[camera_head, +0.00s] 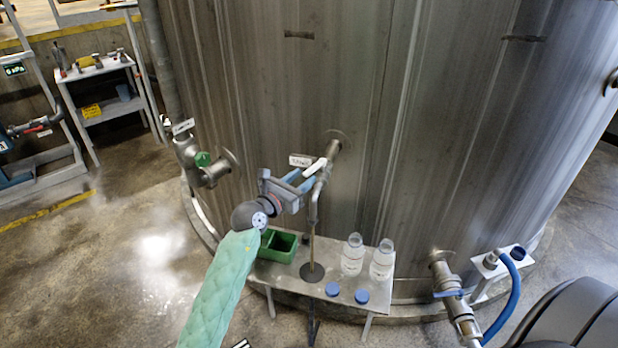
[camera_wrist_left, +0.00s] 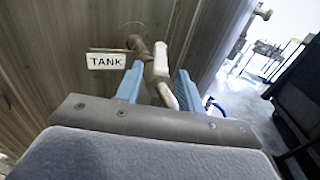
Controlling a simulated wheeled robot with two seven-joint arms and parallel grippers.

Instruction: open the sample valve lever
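The sample valve stands out from the steel tank wall beside a "TANK" tag (camera_head: 300,160), with a thin pipe (camera_head: 313,208) running down from it. Its white lever (camera_head: 315,167) is tilted up toward the wall. In the left wrist view the lever (camera_wrist_left: 157,57) shows between and beyond the two blue fingers, with the tag (camera_wrist_left: 106,61) to the left. My left gripper (camera_head: 309,176) is open at the valve, one finger each side of the lever. A gap shows on both sides; contact cannot be told. My right gripper is out of view.
Below the valve, a small metal bench (camera_head: 290,279) carries a green bin (camera_head: 279,247), two clear bottles (camera_head: 352,255) and two blue caps (camera_head: 332,289). Another valve with a green handle (camera_head: 203,159) is at left. A blue-handled valve (camera_head: 447,293) and blue hose (camera_head: 512,300) are lower right.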

